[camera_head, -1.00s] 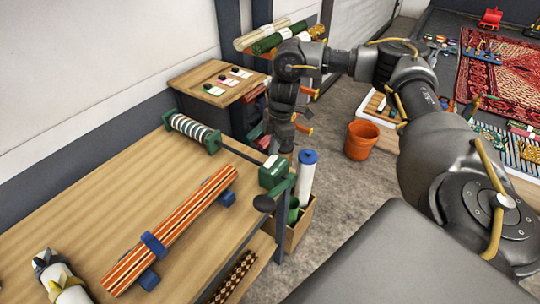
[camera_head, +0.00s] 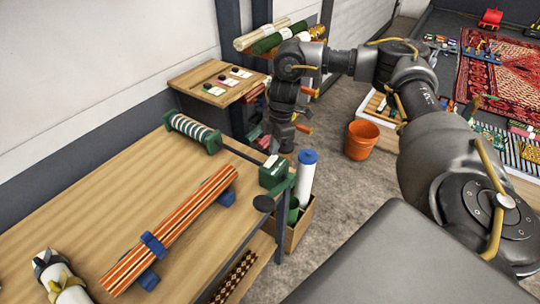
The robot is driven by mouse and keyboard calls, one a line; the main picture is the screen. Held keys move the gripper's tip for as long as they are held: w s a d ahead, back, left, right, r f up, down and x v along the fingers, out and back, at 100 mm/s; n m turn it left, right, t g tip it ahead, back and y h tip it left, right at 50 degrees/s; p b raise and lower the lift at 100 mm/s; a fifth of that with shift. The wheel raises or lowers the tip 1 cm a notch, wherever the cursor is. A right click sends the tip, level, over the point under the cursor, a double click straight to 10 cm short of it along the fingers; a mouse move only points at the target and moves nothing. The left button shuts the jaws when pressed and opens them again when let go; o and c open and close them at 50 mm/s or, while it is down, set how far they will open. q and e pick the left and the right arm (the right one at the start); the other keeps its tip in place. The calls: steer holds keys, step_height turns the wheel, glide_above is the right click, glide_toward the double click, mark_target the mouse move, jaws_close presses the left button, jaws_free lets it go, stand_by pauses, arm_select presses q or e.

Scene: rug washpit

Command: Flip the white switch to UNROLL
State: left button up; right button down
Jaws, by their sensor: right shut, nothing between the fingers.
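A dark green box (camera_head: 272,176) stands at the right end of the wooden bench. A small white piece (camera_head: 271,161) on its top looks like the white switch; its setting and any lettering are too small to read. My right gripper (camera_head: 281,150) points down just above and behind the box, shut and empty. It looks very close to the white piece, but I cannot tell whether they touch. A striped roller (camera_head: 192,129) joins the box by a dark rod. A black-knobbed crank (camera_head: 264,203) is at the box's front. My left gripper is not in view.
A striped orange roll (camera_head: 170,232) lies on blue holders on the bench (camera_head: 95,205). A white roll with a blue cap (camera_head: 306,178) stands in a crate right of the box. A small table (camera_head: 205,75) with cards stands behind. An orange bucket (camera_head: 361,139) is on the floor.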

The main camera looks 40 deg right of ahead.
steer(key=shift+f+b, duration=0.4)
steer(key=shift+f, duration=0.55)
stand_by(0.5)
steer(key=shift+r, duration=0.1)
step_height(320, 180, up, 7)
steer(key=p, duration=0.7)
stand_by(0.5)
